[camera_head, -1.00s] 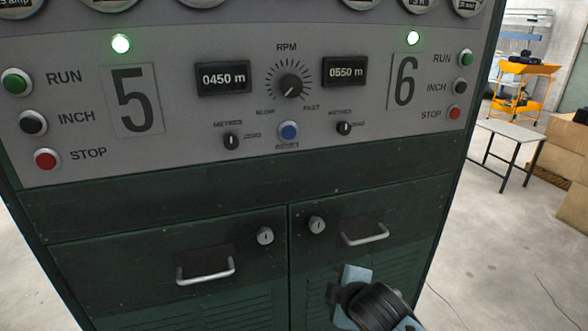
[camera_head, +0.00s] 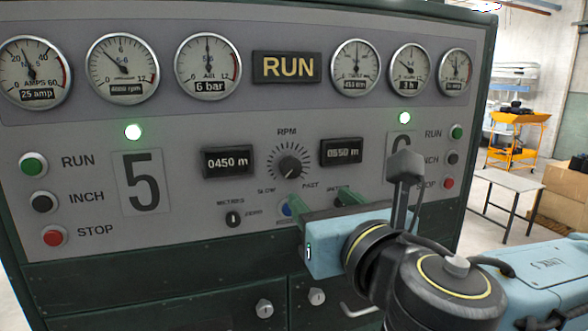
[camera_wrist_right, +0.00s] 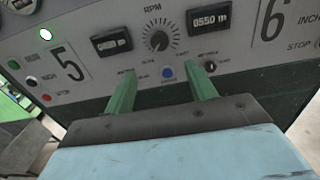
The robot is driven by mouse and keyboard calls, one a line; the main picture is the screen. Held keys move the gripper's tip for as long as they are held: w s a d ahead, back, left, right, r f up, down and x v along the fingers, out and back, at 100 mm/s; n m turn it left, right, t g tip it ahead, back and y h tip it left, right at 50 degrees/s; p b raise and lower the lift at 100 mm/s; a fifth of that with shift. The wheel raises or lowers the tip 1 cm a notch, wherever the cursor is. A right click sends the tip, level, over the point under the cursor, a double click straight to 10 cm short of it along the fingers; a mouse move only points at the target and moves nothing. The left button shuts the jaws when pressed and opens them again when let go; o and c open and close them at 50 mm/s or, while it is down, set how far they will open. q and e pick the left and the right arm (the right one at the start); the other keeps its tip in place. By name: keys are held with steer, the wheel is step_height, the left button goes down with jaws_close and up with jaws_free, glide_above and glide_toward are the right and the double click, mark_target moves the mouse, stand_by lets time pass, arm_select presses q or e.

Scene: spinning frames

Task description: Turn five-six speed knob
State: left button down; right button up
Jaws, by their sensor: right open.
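The RPM speed knob (camera_head: 290,167) is a round black dial with a ring of tick marks, between panel numbers 5 and 6. It also shows in the right wrist view (camera_wrist_right: 158,41). My right gripper (camera_head: 322,203) is in front of the panel, below and slightly right of the knob. Its two green fingers (camera_wrist_right: 163,90) are spread apart with nothing between them, pointing toward the panel below the knob. The knob is not touched. My right arm hides part of the 6 and the small right knob in the head view. My left gripper is not in view.
A blue button (camera_wrist_right: 167,72) sits below the knob. Small black switches flank it, the left one (camera_head: 233,219) in clear view. Displays (camera_head: 228,161) stand on both sides. Cabinet handles and locks lie below. A table (camera_head: 512,182) and an orange cart (camera_head: 515,135) are far right.

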mark_target(293, 170)
steer(key=p+x, duration=0.3)
steer(key=x, duration=1)
steer(key=shift+w, duration=0.1)
steer(key=shift+c, duration=0.4)
steer(key=c, duration=0.9)
